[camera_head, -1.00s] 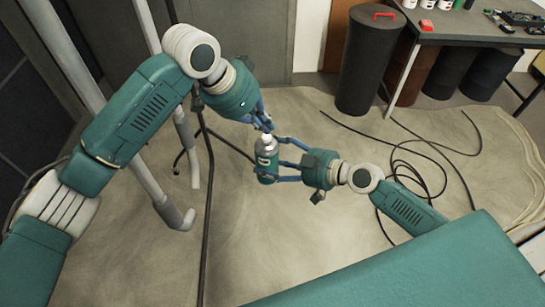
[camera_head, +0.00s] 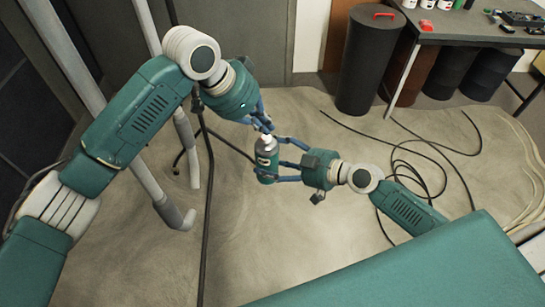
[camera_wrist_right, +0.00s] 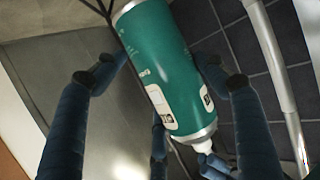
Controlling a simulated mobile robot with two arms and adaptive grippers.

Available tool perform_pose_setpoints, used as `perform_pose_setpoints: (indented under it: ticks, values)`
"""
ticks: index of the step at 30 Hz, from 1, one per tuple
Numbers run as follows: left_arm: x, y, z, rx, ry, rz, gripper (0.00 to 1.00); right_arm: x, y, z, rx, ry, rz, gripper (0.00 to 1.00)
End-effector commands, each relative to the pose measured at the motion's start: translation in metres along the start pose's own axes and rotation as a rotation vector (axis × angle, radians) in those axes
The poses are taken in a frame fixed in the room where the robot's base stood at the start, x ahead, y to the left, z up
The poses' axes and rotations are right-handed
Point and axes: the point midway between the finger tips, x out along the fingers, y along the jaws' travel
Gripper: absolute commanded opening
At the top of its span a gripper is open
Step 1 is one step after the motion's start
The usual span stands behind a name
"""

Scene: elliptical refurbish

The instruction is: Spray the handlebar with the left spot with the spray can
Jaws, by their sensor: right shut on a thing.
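A green spray can (camera_head: 266,160) with a white nozzle is held upright above the floor in the head view. My right gripper (camera_head: 275,159) is shut on its body, with blue fingers around it. In the right wrist view the can (camera_wrist_right: 165,62) lies between the fingers, its white nozzle (camera_wrist_right: 204,147) toward the bottom. My left gripper (camera_head: 264,126) is just above the nozzle, fingertips close to it; whether they touch it or are closed is unclear. Grey handlebar poles (camera_head: 88,83) rise at the left, one ending in a bent grip (camera_head: 178,217). No distinct spot shows on them.
A thin black pole (camera_head: 208,220) stands between the grey bars and the can. Black cables (camera_head: 440,165) lie on the floor at right. A dark bin (camera_head: 368,65) and a workbench (camera_head: 470,30) stand at the back right.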

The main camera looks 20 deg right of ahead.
Motion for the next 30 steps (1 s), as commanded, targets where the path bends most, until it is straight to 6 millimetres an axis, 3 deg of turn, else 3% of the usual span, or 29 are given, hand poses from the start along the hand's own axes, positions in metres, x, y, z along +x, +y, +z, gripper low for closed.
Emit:
perform_pose_setpoints:
  ticks: [30]
  values:
    - [0.013,0.000,0.007,-0.001,-0.001,0.000,0.00,0.000,0.000,-0.002,0.000,0.003,0.001,0.40]
